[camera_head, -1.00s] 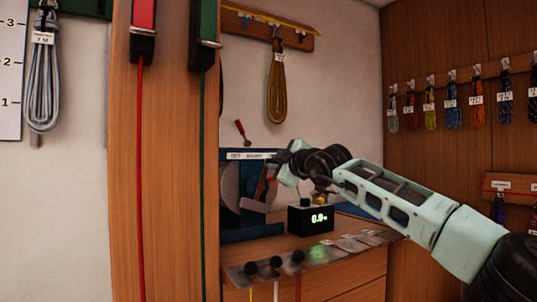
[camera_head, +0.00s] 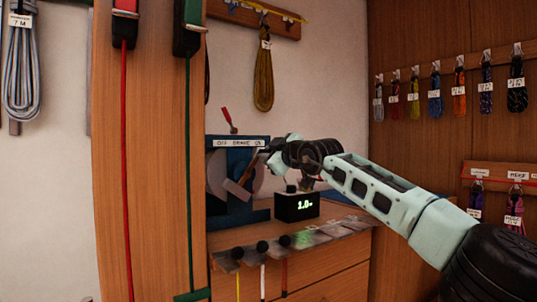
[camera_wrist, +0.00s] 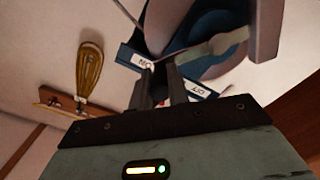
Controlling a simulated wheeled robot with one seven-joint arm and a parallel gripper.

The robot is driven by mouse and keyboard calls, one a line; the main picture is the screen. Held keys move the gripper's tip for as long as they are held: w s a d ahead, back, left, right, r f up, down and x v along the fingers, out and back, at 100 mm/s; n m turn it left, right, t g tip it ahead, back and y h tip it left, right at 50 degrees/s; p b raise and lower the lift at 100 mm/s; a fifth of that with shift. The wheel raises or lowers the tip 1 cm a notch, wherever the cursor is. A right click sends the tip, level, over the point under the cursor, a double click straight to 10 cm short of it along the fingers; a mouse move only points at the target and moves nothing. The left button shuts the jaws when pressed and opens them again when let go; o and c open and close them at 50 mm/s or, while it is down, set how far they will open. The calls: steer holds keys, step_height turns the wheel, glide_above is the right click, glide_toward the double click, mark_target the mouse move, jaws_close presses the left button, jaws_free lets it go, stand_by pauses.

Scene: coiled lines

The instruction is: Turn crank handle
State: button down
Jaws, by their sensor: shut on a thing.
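The blue crank machine (camera_head: 228,208) stands on the counter, with a pale round disc on its front. Its crank arm (camera_head: 240,186) slants up to the right toward my gripper (camera_head: 268,158). My gripper, in front of the machine's right side, is shut on the crank handle, which the jaws mostly hide. In the wrist view, the gripper fingers (camera_wrist: 166,84) are close together by the crank, in front of the brake label (camera_wrist: 142,62). A black display box (camera_head: 297,206) beside the machine reads about 1.0 in green.
A red lever (camera_head: 229,119) rises above the machine's brake label. A wooden post (camera_head: 150,180) with red and green lines stands at left. Coiled lines (camera_head: 435,95) hang on the right wall.

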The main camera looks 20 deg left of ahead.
steer(key=c, duration=1.3)
jaws_free()
steer(key=shift+c, duration=0.2)
steer(key=shift+s+d+f+b, duration=0.15)
steer(key=shift+s+d+b, duration=0.2)
steer(key=shift+b, duration=0.7)
steer(key=b+v, duration=1.3)
steer(key=v, duration=0.3)
steer(key=shift+d, duration=0.2)
